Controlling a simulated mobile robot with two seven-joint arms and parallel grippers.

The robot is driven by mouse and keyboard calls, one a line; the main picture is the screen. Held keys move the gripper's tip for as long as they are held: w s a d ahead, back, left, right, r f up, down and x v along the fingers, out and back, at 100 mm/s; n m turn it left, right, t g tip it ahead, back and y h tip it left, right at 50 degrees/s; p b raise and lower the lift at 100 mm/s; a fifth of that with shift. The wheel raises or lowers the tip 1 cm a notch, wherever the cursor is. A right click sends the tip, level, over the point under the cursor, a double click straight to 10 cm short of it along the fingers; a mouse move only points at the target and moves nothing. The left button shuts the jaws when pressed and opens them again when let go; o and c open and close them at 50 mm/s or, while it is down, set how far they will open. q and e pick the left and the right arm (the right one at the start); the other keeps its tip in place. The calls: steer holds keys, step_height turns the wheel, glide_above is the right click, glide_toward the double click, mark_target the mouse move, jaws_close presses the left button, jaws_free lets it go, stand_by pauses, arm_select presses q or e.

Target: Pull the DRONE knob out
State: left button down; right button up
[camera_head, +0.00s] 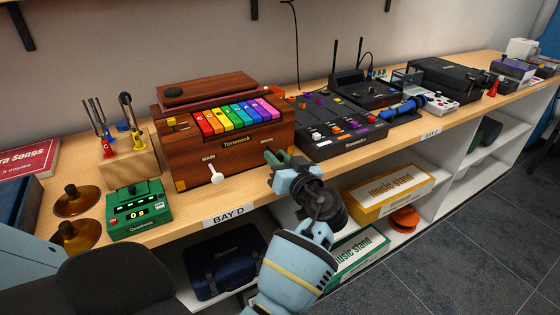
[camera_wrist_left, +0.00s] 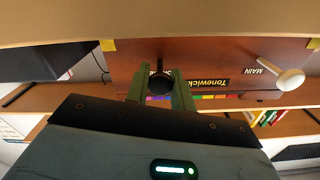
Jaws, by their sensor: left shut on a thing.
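The Tonewick instrument (camera_head: 240,150) is a wooden box with rainbow keys, standing on the shelf top. Its front has a white MAIN knob (camera_head: 217,178) at lower left, also in the left wrist view (camera_wrist_left: 290,80), and a DRONE label at the right. My left gripper (camera_head: 277,157) is at the front under the DRONE label, its green fingers around the knob. In the left wrist view the dark round DRONE knob (camera_wrist_left: 161,86) sits between the fingers of my left gripper (camera_wrist_left: 158,88), with a thin dark stem toward the wooden front. In the head view the fingers mostly hide this knob. My right gripper is not in view.
A green Quadratone box (camera_head: 139,210) and a wooden block with tuning forks (camera_head: 128,158) stand left of the instrument. A black mixer-like device (camera_head: 335,125) stands close on the right. The shelf's front edge carries a BAY D label (camera_head: 229,214); boxes lie below.

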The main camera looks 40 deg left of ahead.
arm_select(q)
steer(key=shift+d, duration=0.1)
steer(key=c, duration=1.5)
jaws_free()
steer(key=o, duration=0.3)
steer(key=shift+d, duration=0.1)
